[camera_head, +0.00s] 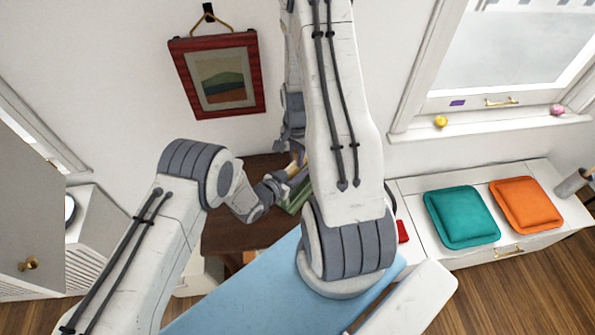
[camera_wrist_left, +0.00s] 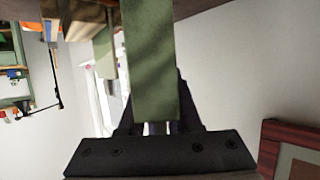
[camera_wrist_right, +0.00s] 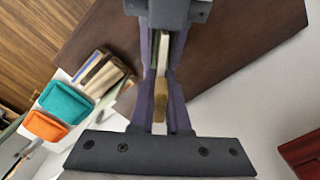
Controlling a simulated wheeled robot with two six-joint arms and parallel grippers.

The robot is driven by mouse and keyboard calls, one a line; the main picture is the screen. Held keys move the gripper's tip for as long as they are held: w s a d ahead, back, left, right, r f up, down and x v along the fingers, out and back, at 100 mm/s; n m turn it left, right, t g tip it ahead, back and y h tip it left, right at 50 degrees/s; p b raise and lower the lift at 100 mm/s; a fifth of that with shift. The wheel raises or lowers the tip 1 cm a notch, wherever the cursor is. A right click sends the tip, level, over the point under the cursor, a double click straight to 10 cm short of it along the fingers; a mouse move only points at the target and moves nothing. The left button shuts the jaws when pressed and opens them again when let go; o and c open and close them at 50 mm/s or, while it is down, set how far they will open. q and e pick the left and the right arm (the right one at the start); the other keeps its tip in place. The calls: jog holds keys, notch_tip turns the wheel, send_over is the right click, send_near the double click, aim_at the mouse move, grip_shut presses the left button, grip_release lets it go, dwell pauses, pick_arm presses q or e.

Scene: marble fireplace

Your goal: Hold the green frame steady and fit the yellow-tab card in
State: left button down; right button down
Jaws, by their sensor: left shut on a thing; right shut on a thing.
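The green frame (camera_head: 296,202) is partly hidden behind my right arm in the head view. In the left wrist view one green bar of it (camera_wrist_left: 150,60) runs between the fingers of my left gripper (camera_wrist_left: 155,122), which is shut on it. My right gripper (camera_wrist_right: 160,110) is shut on a thin, edge-on piece with a yellow-brown end, the yellow-tab card (camera_wrist_right: 161,88). I cannot tell whether the card touches the frame.
A dark wooden table (camera_head: 225,232) lies below the grippers. A red-framed picture (camera_head: 218,75) hangs on the wall behind. Teal (camera_head: 462,217) and orange (camera_head: 526,205) cushions lie on a white bench at right. Several book-like items (camera_wrist_right: 101,76) show in the right wrist view.

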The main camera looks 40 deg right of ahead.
pick_arm(q)
jog(key=shift+r, duration=0.1)
pick_arm(e)
jog(key=shift+f, duration=1.2)
jog(key=c, duration=0.8)
grip_release()
jog(key=o, duration=0.5)
jog(key=shift+c, duration=0.2)
jog(key=shift+r, duration=3.05)
